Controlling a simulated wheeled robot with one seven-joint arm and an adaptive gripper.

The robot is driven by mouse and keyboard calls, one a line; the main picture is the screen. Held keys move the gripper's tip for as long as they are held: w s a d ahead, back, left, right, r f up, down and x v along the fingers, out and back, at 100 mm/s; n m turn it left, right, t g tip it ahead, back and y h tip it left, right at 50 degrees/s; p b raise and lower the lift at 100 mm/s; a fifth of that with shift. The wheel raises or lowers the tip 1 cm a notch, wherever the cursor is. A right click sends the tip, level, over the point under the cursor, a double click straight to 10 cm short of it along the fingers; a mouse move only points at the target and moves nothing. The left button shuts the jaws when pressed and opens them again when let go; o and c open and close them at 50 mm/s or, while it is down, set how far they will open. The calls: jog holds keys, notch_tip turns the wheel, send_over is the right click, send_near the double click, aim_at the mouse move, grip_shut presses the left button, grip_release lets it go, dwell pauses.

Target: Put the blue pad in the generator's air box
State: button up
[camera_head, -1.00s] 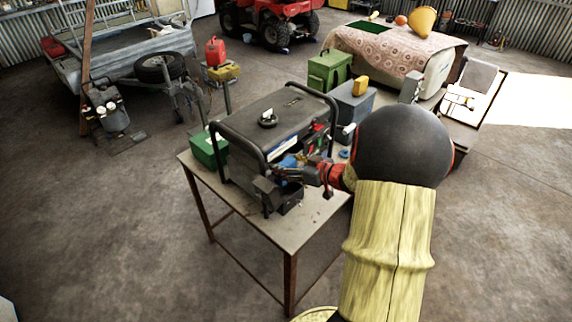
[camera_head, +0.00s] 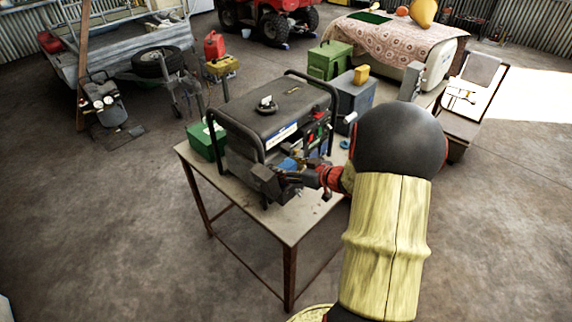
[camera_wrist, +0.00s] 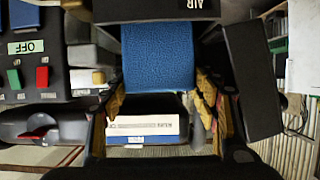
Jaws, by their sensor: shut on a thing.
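The generator (camera_head: 290,112) is a dark box in a black tube frame on a table. The blue pad (camera_wrist: 157,58) is textured and lies between the two fingers of my gripper (camera_wrist: 162,92) in the wrist view. My gripper is shut on it, also seen at the generator's near side in the head view (camera_head: 288,176). The air box (camera_wrist: 105,18), a dark housing labelled AIR, is at the pad's far edge. A dark flap (camera_wrist: 250,80) stands right of the pad. How far the pad is inside the box is hard to tell.
The generator's control panel (camera_wrist: 35,50) has green and red buttons and an OFF label. The table (camera_head: 290,222) has bare room in front. A green box (camera_head: 206,141) stands left of the generator, and a grey-blue box (camera_head: 355,105) stands behind it.

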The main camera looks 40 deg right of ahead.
jog(key=shift+f, duration=0.2)
jog(key=o, duration=0.7)
jog(key=shift+o, duration=0.7)
jog(key=shift+r, duration=0.1)
notch_tip(320, 180, up, 8)
jog(key=p, duration=0.8)
